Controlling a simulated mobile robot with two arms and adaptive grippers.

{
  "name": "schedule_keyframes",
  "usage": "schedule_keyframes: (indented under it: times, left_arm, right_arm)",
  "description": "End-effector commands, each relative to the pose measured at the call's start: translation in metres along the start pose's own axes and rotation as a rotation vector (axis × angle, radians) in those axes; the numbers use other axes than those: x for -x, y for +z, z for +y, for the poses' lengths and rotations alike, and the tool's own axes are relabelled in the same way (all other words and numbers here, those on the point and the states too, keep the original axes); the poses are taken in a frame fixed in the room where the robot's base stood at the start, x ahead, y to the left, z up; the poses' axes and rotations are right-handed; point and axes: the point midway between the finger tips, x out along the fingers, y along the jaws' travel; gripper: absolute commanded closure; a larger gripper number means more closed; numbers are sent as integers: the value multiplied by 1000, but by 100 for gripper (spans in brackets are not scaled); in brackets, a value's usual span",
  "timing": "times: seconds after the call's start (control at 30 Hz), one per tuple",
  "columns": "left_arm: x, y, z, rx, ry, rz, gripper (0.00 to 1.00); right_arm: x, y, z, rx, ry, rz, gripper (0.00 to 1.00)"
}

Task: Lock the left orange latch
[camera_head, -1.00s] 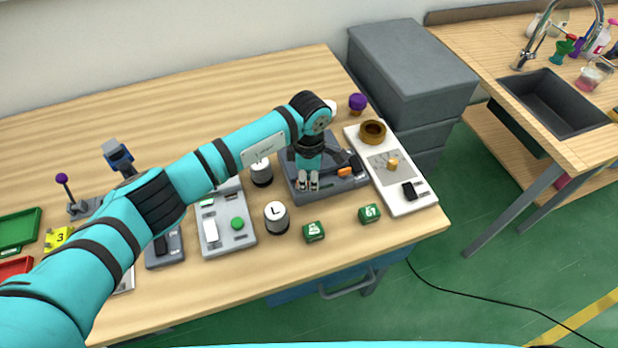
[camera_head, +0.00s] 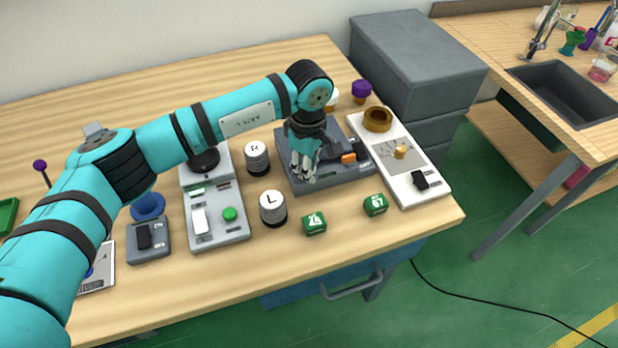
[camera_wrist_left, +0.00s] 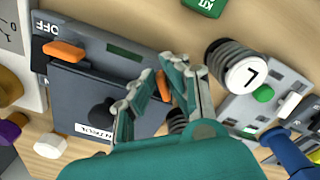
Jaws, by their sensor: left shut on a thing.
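A dark grey box device (camera_head: 330,180) sits on the table, with an orange latch (camera_head: 348,158) at its right side. That right latch also shows in the wrist view (camera_wrist_left: 63,50). The left orange latch (camera_wrist_left: 164,86) shows in the wrist view between the two fingers of my left gripper (camera_wrist_left: 158,88). In the head view my left gripper (camera_head: 303,177) reaches down over the device's left front part and hides that latch. The gripper is shut on the left latch. My right gripper is in neither view.
Black-and-white cylinders marked R (camera_head: 257,158) and L (camera_head: 272,207) stand just left of the device. Green blocks (camera_head: 314,223) lie in front. A white board with a brown ring (camera_head: 378,119) is at right. A grey switch panel (camera_head: 215,222) is further left.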

Motion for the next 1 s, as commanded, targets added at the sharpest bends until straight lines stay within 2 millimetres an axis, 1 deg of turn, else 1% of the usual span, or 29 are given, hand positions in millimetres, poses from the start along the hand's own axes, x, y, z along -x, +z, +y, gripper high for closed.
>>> schedule_keyframes:
  times: [0.03, 0.2, 0.4, 0.7, 1.0]
  left_arm:
    - [-8, -1, 0, -43, 5, 4, 100]
    - [-7, -1, -2, -205, 4, 3, 100]
    - [-5, -2, -4, -383, 4, 2, 100]
    - [-2, -2, -7, -587, 2, 1, 100]
    - [0, -3, -9, -685, 1, 0, 100]
  right_arm:
    - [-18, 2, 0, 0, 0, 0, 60]
    - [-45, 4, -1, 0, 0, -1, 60]
    - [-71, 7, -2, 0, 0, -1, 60]
    - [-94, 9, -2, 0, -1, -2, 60]
    - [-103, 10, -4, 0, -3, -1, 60]
